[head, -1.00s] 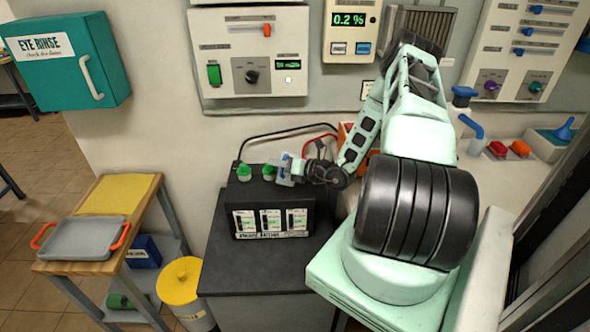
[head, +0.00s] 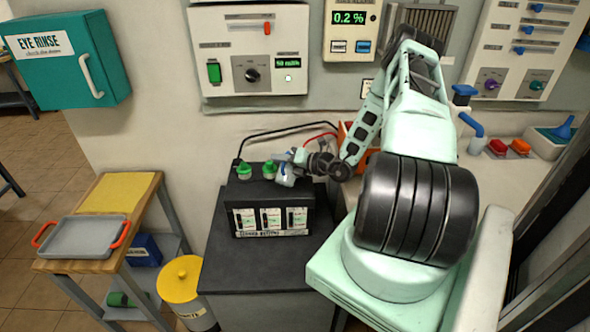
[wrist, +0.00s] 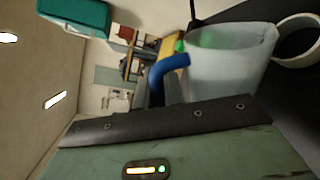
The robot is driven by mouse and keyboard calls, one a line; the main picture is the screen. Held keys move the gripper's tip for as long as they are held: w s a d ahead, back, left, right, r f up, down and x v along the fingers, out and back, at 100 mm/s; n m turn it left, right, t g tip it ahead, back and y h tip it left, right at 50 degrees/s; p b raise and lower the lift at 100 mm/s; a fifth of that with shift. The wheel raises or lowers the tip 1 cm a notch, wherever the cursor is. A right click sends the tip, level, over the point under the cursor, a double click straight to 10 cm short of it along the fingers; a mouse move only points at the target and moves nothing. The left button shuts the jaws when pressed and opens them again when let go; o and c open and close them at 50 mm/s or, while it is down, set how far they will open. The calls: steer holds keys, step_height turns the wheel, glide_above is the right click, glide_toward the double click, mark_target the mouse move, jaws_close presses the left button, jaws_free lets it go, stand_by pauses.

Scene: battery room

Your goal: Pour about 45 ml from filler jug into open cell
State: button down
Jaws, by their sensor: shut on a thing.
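The filler jug (head: 284,177), small, pale and blue, is held over the right part of the black battery (head: 240,196). It looks tilted in the head view. My gripper (head: 301,160) comes from the right and is shut on it. In the wrist view the jug's translucent body (wrist: 235,68) and bent blue spout (wrist: 168,72) fill the upper right. Two green caps (head: 245,170) and (head: 269,168) sit on the battery top to the left of the jug. The open cell is hidden behind the jug and gripper. I cannot make out any liquid stream.
Black and red cables (head: 290,132) run behind the battery. A wall charger panel (head: 250,50) hangs above. An orange bin (head: 352,135) stands behind my arm. A wooden cart with a grey tray (head: 85,240) and a yellow-lidded bucket (head: 181,281) are at the left.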

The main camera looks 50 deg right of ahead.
steer(key=shift+w+d+m, duration=0.1)
steer(key=shift+d+m, duration=0.15)
steer(key=shift+m, duration=0.25)
stand_by(0.4)
steer(key=shift+d+r, duration=0.2)
steer(key=shift+d, duration=0.05)
steer(key=shift+a+r+m, duration=0.1)
steer(key=shift+a+m, duration=0.3)
steer(key=shift+a, duration=0.1)
stand_by(0.7)
steer(key=shift+w+d+r+m+y+p, duration=0.1)
steer(key=shift+d+r+m+y+p, duration=0.35)
steer(key=shift+p, duration=0.25)
stand_by(1.6)
steer(key=shift+s+a+f+n+h+b, duration=0.25)
steer(key=shift+a+f+n+b, duration=0.3)
steer(key=shift+a+f+b, duration=0.25)
steer(key=shift+s+a+f+n, duration=0.1)
steer(key=shift+a+n, duration=0.1)
steer(key=shift+n, duration=0.3)
steer(key=shift+a+r+n, duration=0.15)
steer(key=shift+r+n, duration=0.05)
steer(key=shift+n, duration=0.2)
steer(key=shift+s+a+n+t+h, duration=0.15)
steer(key=shift+a+n+h, duration=0.1)
steer(key=shift+n, duration=0.3)
steer(key=shift+s+a+n+t+h, duration=0.15)
steer(key=shift+a+n+h, duration=0.1)
steer(key=shift+n, duration=0.3)
